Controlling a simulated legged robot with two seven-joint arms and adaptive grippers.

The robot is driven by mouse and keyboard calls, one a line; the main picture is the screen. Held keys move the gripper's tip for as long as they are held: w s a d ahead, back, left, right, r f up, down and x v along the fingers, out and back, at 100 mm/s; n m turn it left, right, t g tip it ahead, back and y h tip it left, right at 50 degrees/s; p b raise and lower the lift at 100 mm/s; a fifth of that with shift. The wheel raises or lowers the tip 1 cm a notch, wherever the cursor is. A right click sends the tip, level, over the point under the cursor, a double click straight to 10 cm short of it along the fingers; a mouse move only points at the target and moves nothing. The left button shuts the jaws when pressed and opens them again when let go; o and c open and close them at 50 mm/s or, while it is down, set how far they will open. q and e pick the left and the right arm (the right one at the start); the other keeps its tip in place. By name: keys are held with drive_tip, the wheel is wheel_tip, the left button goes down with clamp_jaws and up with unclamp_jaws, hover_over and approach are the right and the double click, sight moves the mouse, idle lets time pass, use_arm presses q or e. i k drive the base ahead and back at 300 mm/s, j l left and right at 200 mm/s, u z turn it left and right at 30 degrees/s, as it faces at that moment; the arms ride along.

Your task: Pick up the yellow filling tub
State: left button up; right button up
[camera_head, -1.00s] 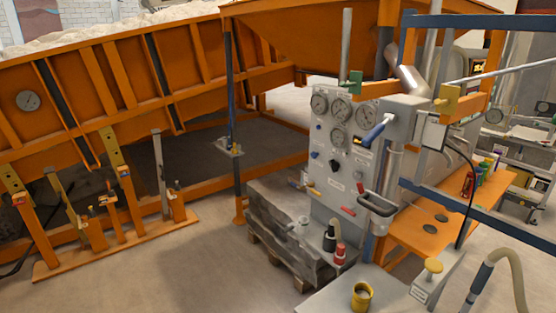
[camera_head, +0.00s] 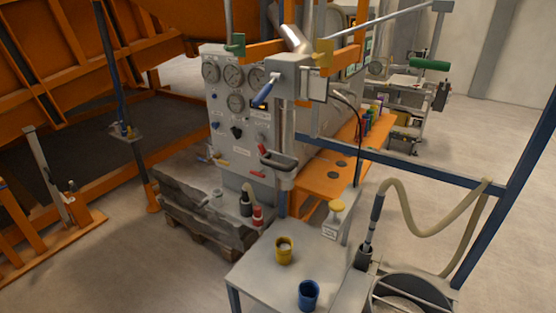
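The yellow filling tub (camera_head: 284,250) stands upright on a grey table (camera_head: 255,272) in the lower middle of the head view. It is a small open cup with something pale inside. A blue tub (camera_head: 308,294) stands on the same table, nearer to me and a little to the right. Neither of my grippers is in view, and nothing touches the yellow tub.
A grey control panel with gauges (camera_head: 235,102) stands behind the table. A small box with a yellow knob (camera_head: 336,218) is behind the tub to the right. A beige hose (camera_head: 430,236) and a blue frame bar (camera_head: 400,160) are on the right. Open floor (camera_head: 160,270) lies left.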

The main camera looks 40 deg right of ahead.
sight(284, 245)
drive_tip(key=i+l+z, duration=0.1)
drive_tip(key=z, duration=1.15)
drive_tip(key=i+l, duration=0.05)
